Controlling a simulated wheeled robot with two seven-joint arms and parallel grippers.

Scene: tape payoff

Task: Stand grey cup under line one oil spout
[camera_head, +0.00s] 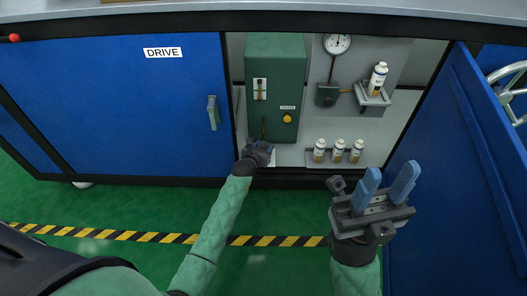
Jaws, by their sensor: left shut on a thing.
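The grey cup cannot be made out clearly in the head view. My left gripper (264,150) is at the cabinet floor, in front of the base of the green machine housing (275,75). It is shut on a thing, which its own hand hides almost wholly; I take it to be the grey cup. A thin brownish spout-like part (263,127) shows on the housing just above this gripper. I cannot tell whether the held thing is directly under it or resting on the floor. My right gripper (386,188) is open and empty, in front of the cabinet at lower right.
Several white bottles (338,151) stand in a low rack right of the housing. Another bottle (377,78) stands on a wall bracket (373,97). A gauge (337,43) is above. The open blue door (455,150) bounds the right side. A pale patch (273,158) lies beside my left gripper.

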